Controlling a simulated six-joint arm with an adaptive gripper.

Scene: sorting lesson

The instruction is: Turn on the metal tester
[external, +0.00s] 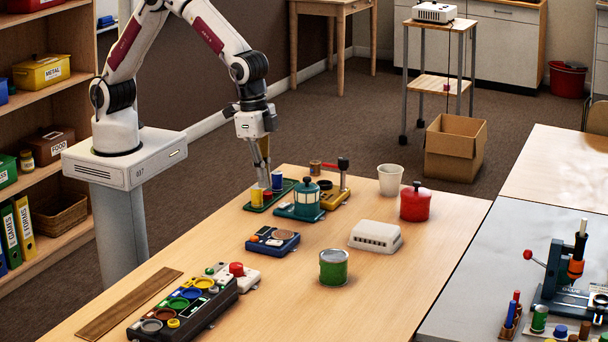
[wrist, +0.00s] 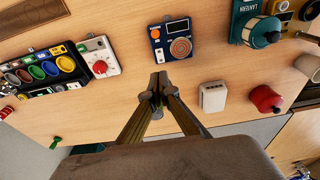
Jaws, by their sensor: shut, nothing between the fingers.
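The blue device with an orange button and a round copper-coloured plate (external: 265,246) looks like the metal tester; it sits flat near the middle of the wooden table. In the wrist view the metal tester (wrist: 167,52) is just beyond my fingertips, its orange button at its left and a small dark display above the plate. No lit light shows on it. My gripper (external: 263,183) points down near the small coloured cups in the external view. In the wrist view my gripper (wrist: 158,80) is shut with nothing held, apart from the tester in the picture.
The teal lantern (external: 299,207) stands behind the tester. A white vented box (external: 375,236), green can (external: 333,268) and red pot (external: 415,203) stand to the right. A white box with a red knob (wrist: 98,57) and a sorting panel (external: 185,312) are left. Bare table lies between.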

